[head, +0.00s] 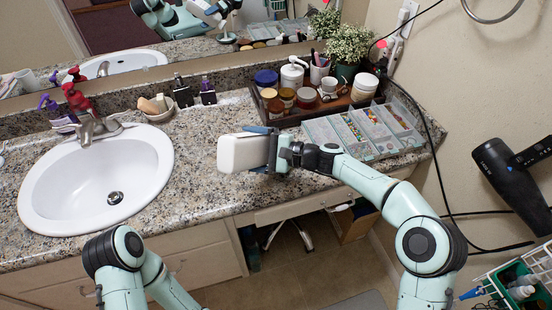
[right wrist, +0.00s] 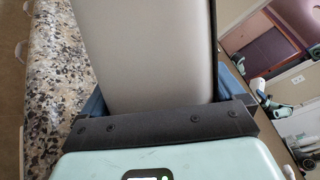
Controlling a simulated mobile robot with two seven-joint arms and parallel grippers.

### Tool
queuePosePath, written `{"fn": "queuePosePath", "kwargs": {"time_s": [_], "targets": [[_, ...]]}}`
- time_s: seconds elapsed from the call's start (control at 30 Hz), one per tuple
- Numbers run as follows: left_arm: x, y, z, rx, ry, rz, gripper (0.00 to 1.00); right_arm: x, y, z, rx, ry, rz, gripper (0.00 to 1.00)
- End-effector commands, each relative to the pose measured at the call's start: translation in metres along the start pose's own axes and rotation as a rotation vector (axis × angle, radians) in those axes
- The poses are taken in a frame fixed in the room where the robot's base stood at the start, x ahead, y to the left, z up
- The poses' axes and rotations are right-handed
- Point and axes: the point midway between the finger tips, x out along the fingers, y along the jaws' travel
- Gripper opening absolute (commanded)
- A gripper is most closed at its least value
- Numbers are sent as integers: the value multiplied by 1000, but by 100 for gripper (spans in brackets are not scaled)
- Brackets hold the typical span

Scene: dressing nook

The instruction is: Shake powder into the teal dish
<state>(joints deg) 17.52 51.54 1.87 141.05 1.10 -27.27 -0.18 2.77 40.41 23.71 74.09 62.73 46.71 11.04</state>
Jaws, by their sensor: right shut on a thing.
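A white container with rounded edges (head: 243,152) is in my right gripper (head: 272,150), held on its side above the front of the granite counter. In the right wrist view the container (right wrist: 146,50) fills the space between the blue fingers of the gripper (right wrist: 150,98), which is shut on it. Its far end, with any opening, is hidden in the wrist view. I cannot make out a teal dish in either view; the container and gripper cover part of the counter. My left arm shows only at the bottom left, and its gripper is out of view.
A white sink (head: 75,190) lies left. A dark tray (head: 272,121) with jars and a pump bottle stands behind right of the gripper, beside a clear compartment organiser (head: 362,132). A hair dryer (head: 505,170) hangs right.

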Motion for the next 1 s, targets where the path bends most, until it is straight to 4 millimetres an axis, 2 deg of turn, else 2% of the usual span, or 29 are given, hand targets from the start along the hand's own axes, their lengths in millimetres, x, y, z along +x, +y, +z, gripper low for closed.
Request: {"fn": "queuePosePath", "kwargs": {"time_s": [0.23, 0.77, 0.87, 1.0], "targets": [[-4, 1, 0, 0, 1, 1, 91, -1, -6, 5, -2, -2, -2, 53], [2, -1, 0, 0, -1, 0, 91, 0, -2, 3, -23, 5, 4, 53], [6, -2, 0, 0, -2, -1, 91, 0, -7, 7, -183, 63, 51, 53], [16, -4, -1, 0, -4, 0, 91, 0, -13, 13, -555, 203, 165, 53]]}}
